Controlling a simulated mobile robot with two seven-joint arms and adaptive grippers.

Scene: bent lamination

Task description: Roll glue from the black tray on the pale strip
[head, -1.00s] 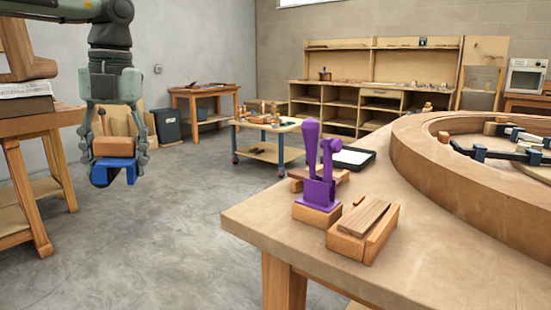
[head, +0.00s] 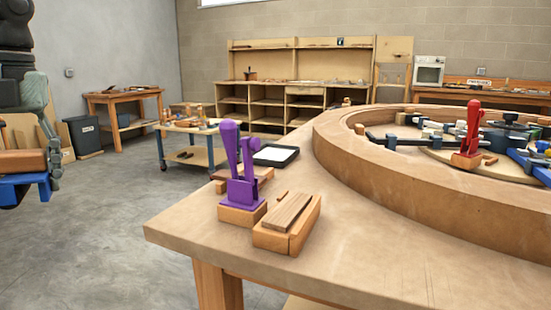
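The black tray (head: 275,155) with a white inside lies on the workbench behind a purple clamp. My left gripper (head: 22,172) is at the left edge, partly cut off, over the floor and well away from the bench. It is shut on a wooden block with a blue part (head: 20,187) below; whether this is a glue roller I cannot tell. A thin wooden strip (head: 287,211) lies on a wooden block on the bench; I cannot tell whether it is the pale strip. My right gripper is not in view.
The purple clamp (head: 241,190) stands upright near the bench's left corner. A large curved wooden form (head: 400,185) fills the bench's right, with a red clamp (head: 472,130) and several dark clamps inside. The bench (head: 350,270) is bare in front.

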